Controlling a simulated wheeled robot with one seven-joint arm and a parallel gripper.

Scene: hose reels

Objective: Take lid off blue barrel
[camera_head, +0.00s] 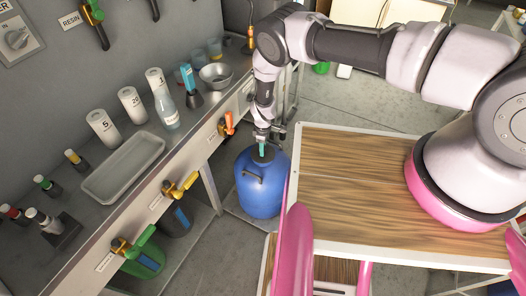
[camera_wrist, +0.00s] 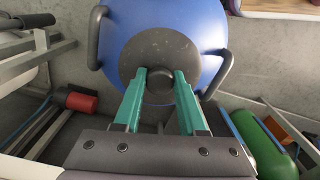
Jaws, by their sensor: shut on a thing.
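The blue barrel (camera_head: 262,184) stands on the floor between the counter and the wooden cart top. In the wrist view the blue barrel (camera_wrist: 211,24) fills the upper middle, with a grey handle on each side. Its round dark grey lid (camera_wrist: 160,50) sits on top and has a small knob (camera_wrist: 158,86) in its middle. My gripper (camera_wrist: 160,80) has its teal fingers on either side of the knob, shut on it. In the head view my gripper (camera_head: 262,149) points down onto the lid, partly hiding it.
A wooden-topped cart (camera_head: 370,195) stands close right of the barrel. The counter (camera_head: 150,195) with taps, a tray (camera_head: 124,167) and bottles runs along the left. A green container (camera_wrist: 265,145) lies at the lower right in the wrist view.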

